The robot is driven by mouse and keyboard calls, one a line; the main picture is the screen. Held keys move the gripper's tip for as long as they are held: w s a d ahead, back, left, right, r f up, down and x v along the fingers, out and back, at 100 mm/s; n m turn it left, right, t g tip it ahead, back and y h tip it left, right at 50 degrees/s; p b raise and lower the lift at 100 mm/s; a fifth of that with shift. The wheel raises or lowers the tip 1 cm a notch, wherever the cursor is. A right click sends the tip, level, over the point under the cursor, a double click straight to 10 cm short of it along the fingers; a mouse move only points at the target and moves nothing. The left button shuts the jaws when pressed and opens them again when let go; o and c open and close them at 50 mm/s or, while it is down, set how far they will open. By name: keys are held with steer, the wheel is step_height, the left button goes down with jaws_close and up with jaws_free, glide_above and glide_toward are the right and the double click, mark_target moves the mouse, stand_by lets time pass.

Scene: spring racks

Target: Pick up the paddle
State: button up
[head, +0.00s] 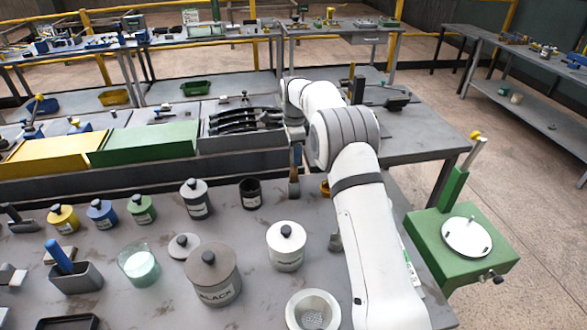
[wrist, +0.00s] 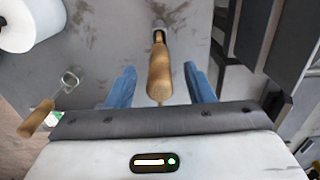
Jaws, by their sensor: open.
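In the wrist view a tool with a wooden handle (wrist: 159,72), which looks like the paddle, lies between the two fingers of my gripper (wrist: 158,88). The handle's rounded end points toward the gripper body, and a short metal part shows at its far end. The fingers are blue and open, with a gap on both sides of the handle. I cannot tell the height between fingers and tool.
A white lidded jar (head: 286,246), a grey BLACK jar (head: 212,277) and a dark cup (head: 251,194) stand nearby. A rack with a green panel (head: 145,144) runs behind.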

mark_target(294, 174)
steer(key=shift+f, duration=1.55)
steer(key=shift+c, duration=0.5)
jaws_close()
steer(key=shift+r, duration=0.1)
